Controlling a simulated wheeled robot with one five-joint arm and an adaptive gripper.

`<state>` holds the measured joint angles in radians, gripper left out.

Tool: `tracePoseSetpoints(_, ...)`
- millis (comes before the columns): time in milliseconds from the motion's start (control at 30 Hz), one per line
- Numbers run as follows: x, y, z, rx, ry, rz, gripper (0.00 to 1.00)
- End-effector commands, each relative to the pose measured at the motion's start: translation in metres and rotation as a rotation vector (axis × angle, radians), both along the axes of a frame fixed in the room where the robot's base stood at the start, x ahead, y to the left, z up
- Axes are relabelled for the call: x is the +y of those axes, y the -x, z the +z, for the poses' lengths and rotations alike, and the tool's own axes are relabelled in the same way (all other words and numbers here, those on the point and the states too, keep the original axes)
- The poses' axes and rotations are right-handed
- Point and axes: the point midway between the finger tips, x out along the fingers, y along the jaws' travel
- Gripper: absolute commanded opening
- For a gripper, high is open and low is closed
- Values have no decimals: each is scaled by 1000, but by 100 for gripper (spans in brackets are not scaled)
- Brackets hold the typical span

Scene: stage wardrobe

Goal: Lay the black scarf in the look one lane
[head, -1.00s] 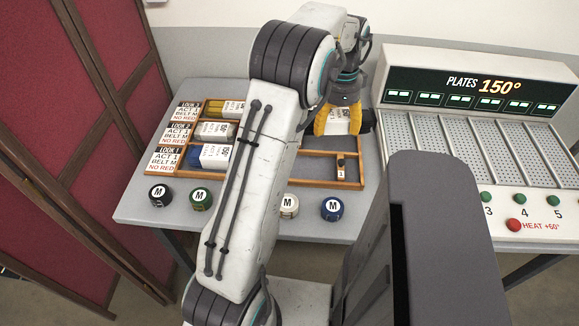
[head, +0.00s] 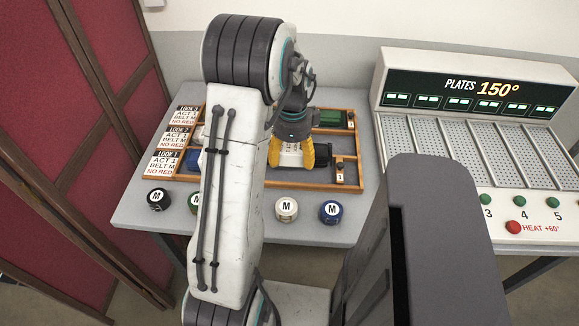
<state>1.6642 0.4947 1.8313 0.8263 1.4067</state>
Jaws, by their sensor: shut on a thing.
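The black scarf (head: 322,153) is a rolled bundle with a white label band; its black end shows to the right of my gripper. My gripper (head: 291,162), with yellow fingers, is shut on it around the label. It is over the right part of the front lane of the wooden rack (head: 270,184), the lane beside the LOOK 1 card (head: 166,163). I cannot tell whether the scarf touches the lane floor. A bit of a blue bundle (head: 192,159) shows at the left of that lane; my arm hides the rest.
A green bundle (head: 331,118) lies at the right of the back lane. Black (head: 158,199), white (head: 287,208) and blue (head: 331,211) rolls marked M stand before the rack; a green one is partly hidden. A plate machine (head: 470,95) stands right, a red screen (head: 40,130) left.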

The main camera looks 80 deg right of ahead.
Motion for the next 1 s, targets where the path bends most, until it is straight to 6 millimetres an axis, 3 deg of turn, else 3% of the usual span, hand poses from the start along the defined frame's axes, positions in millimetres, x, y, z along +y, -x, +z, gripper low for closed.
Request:
tracePoseSetpoints(233,4,-6,-7,0,0,0,38)
tracePoseSetpoints(600,4,-6,-43,0,0,0,38)
tracePoseSetpoints(1000,3,-6,-46,0,1,0,38)
